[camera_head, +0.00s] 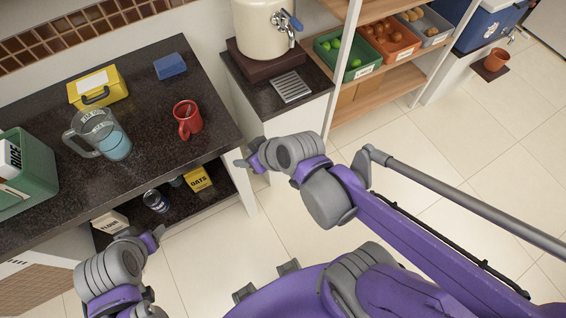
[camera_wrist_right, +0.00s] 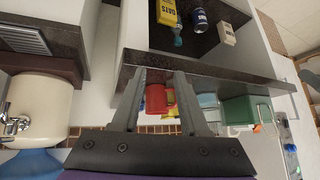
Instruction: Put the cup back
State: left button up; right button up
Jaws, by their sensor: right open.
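A red cup (camera_head: 187,122) with a handle stands upright on the dark counter (camera_head: 165,75), right of a measuring jug. It also shows between my fingers in the right wrist view (camera_wrist_right: 156,98), beyond them and not gripped. My right gripper (camera_head: 246,157) is open and empty, off the counter's right edge and apart from the cup. In the wrist view the fingers of the right gripper (camera_wrist_right: 160,76) are spread. My left gripper (camera_head: 153,238) is low at the left, in front of the counter; its jaws are not clear.
A jug (camera_head: 112,142) with blue liquid, yellow box (camera_head: 97,88), blue block (camera_head: 170,66) and green crate (camera_head: 38,170) are on the counter. Right of it stands a cream dispenser (camera_head: 262,30) with a drip grate (camera_head: 291,87). A terracotta cup (camera_head: 497,60) sits far right.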

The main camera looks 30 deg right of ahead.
jog(key=s+d+m+g+h, duration=0.1)
jog(key=s+d+m+h, duration=0.2)
jog(key=s+d, duration=0.3)
jog(key=shift+s+d+f+h, duration=0.25)
jog(key=shift+d+f+h, duration=0.1)
jog(key=shift+d, duration=0.15)
dwell(0.6)
